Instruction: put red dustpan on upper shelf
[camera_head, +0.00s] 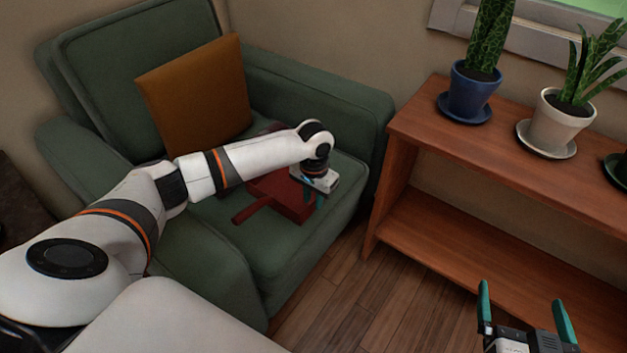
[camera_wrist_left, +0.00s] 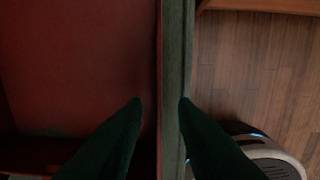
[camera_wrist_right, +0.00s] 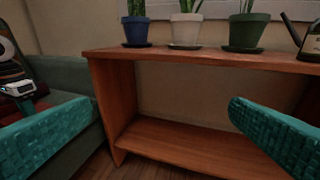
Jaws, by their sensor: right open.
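The red dustpan (camera_head: 287,205) lies on the seat of the green armchair (camera_head: 265,250), its handle pointing to the lower left. My left gripper (camera_head: 313,193) is over the dustpan's right side, pointing down, and partly hides it. In the left wrist view the dustpan (camera_wrist_left: 80,70) fills the left half. The left fingers (camera_wrist_left: 160,108) are apart, with the dustpan's side rim between them and no visible contact. My right gripper (camera_head: 525,315) is open and empty in front of the wooden shelf (camera_head: 410,125). The shelf has an upper board and a lower board (camera_head: 440,240).
On the upper board stand a blue pot (camera_head: 470,92), a white pot (camera_head: 560,125) and a green pot (camera_wrist_right: 247,33) with plants, plus a watering can (camera_wrist_right: 310,45). The lower board looks empty. An orange cushion (camera_head: 195,90) leans on the chair back. Wooden floor (camera_head: 345,300) separates chair and shelf.

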